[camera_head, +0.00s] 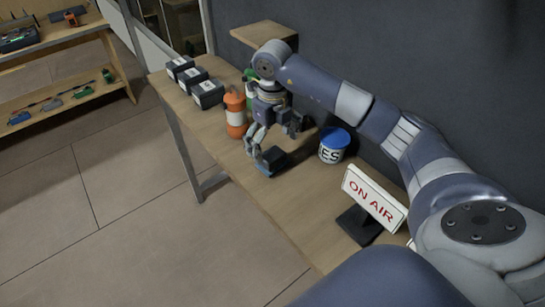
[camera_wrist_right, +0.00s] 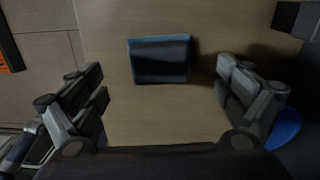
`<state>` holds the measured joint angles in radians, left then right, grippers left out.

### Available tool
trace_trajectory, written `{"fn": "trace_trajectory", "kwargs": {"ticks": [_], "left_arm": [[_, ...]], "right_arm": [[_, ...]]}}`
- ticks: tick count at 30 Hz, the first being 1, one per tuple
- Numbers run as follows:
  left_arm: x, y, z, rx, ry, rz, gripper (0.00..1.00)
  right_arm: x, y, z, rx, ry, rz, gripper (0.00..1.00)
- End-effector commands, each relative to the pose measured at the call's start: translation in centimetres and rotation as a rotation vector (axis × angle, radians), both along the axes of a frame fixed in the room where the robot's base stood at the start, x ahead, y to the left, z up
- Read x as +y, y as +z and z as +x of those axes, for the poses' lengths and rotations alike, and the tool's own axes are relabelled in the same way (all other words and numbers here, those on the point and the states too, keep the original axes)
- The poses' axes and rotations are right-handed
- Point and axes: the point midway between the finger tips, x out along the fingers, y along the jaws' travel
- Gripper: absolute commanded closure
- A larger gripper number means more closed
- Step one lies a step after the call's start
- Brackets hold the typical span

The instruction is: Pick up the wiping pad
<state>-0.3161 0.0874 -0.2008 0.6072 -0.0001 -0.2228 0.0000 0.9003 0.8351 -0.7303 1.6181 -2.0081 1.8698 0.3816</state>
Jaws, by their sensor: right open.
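The wiping pad (camera_head: 271,161) is a small dark block with a blue edge, lying on the wooden table. It also shows in the right wrist view (camera_wrist_right: 160,60), flat on the table and between the two fingers in the picture, near the top. My right gripper (camera_head: 275,140) is open above the table, with its fingers at and just behind the pad. In the wrist view the right gripper (camera_wrist_right: 165,95) has its fingers wide apart, with nothing between them touching the pad. My left gripper is not in view.
An orange bottle (camera_head: 235,115) stands left of the gripper, with several dark boxes (camera_head: 207,94) beyond. A blue-and-white tub (camera_head: 333,146) stands to the right. An ON AIR sign (camera_head: 373,198) stands nearer. The table (camera_head: 290,212) is bare in front of the pad.

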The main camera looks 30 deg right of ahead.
Motion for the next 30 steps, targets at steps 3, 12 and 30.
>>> {"fn": "trace_trajectory", "kwargs": {"ticks": [3,12,30], "left_arm": [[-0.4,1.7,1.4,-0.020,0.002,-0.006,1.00],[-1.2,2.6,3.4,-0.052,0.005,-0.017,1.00],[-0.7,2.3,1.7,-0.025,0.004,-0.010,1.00]], "right_arm": [[0.0,-1.4,-0.1,0.008,0.000,0.001,0.06],[0.0,-4.5,0.1,0.002,0.002,0.000,0.06],[0.0,-4.5,0.1,0.002,0.001,0.000,0.66]]}}
